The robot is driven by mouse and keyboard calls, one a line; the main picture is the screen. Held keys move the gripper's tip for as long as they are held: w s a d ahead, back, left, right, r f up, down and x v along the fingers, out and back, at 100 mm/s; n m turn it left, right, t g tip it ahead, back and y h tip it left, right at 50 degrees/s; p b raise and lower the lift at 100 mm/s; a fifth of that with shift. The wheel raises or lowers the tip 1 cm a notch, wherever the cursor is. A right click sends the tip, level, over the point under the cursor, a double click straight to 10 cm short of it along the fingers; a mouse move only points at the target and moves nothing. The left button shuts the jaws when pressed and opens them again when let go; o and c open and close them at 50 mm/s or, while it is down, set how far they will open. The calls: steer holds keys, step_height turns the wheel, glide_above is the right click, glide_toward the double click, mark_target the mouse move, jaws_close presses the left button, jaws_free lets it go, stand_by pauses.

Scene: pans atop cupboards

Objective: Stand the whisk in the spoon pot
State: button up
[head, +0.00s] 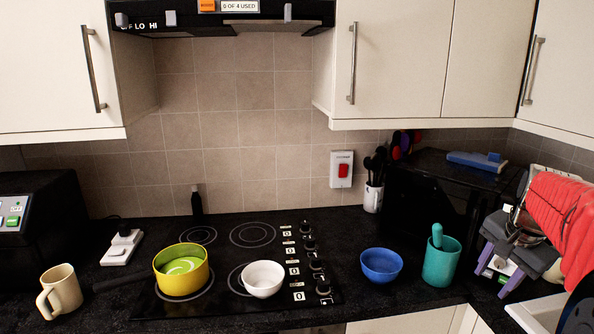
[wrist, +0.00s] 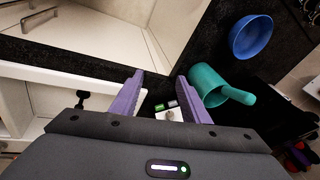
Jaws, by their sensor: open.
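A teal pot (head: 440,265) stands on the dark worktop at the right, with a teal handle (head: 437,236) sticking up and leaning in it. The handle's lower end is hidden inside, so I cannot tell for sure that it is the whisk. The pot (wrist: 205,79) and handle (wrist: 238,95) also show in the wrist view. My gripper (head: 491,282) has purple fingers spread apart with nothing held, to the right of the teal pot. In the wrist view my gripper (wrist: 160,77) is open, its right finger overlapping the pot's picture; contact is unclear.
A blue bowl (head: 381,265) stands left of the teal pot. A white crock (head: 373,197) of dark utensils is at the back. A yellow pan (head: 181,268) and white bowl (head: 262,279) are on the hob. A dark box-shaped appliance (head: 440,190) stands behind the pot.

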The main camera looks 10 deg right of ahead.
steer(key=s+a+f+n, duration=0.1)
steer(key=s+a+n, duration=0.4)
steer(key=a, duration=0.6)
steer(key=s+a+f+n+t+y, duration=0.1)
steer(key=s+a+n, duration=0.3)
steer(key=a, duration=0.6)
steer(key=s+a+f+n+t, duration=0.1)
steer(key=s+a+n, duration=0.4)
steer(key=a, duration=0.6)
steer(key=shift+s+a+f+n+y, duration=0.3)
steer(key=shift+s+f, duration=0.3)
steer(key=shift+s, duration=0.05)
